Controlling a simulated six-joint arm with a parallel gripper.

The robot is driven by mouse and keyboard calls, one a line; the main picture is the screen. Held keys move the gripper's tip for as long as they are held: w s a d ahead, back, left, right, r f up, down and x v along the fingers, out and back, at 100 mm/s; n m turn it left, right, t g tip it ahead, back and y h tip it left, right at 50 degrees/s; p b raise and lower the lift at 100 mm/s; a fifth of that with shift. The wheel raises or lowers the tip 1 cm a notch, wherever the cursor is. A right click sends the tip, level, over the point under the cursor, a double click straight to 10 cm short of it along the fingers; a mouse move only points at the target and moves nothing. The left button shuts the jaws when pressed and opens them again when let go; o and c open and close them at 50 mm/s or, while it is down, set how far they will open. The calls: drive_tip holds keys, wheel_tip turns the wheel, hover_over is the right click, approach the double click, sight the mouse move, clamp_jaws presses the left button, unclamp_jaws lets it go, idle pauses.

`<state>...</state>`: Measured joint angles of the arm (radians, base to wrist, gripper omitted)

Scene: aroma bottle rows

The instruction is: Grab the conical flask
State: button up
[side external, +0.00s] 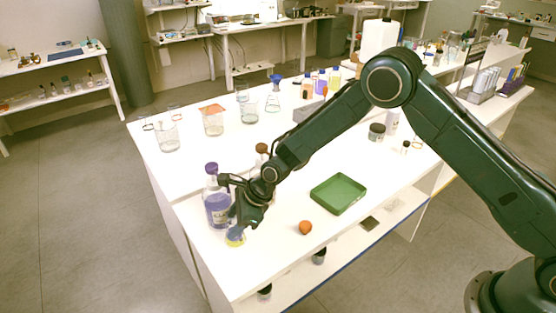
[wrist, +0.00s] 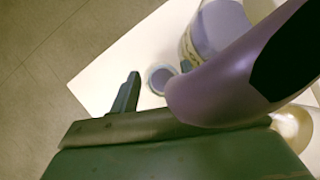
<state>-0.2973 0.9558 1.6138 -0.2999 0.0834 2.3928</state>
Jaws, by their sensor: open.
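A bottle of purple liquid with a purple cap (side external: 216,206) stands right beside my gripper. My gripper is open; one dark finger (wrist: 126,95) shows in the wrist view, and the other is not clear. There, a large purple shape (wrist: 225,85) blocks much of the view. A small round rim (wrist: 159,77) shows beyond the finger; I cannot tell which vessel it is.
A brown-stoppered bottle (side external: 262,150) stands behind my gripper. A green tray (side external: 338,194) and an orange ball (side external: 305,227) lie to the right. Several beakers and a flask with a blue funnel (side external: 274,102) stand farther back. The table's middle left is clear.

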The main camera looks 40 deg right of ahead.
drive_tip(key=shift+w+a+f, duration=0.1)
drive_tip(key=shift+a+f, duration=0.05)
drive_tip(key=shift+f, duration=0.1)
idle(0.3)
drive_tip(key=c, duration=0.9)
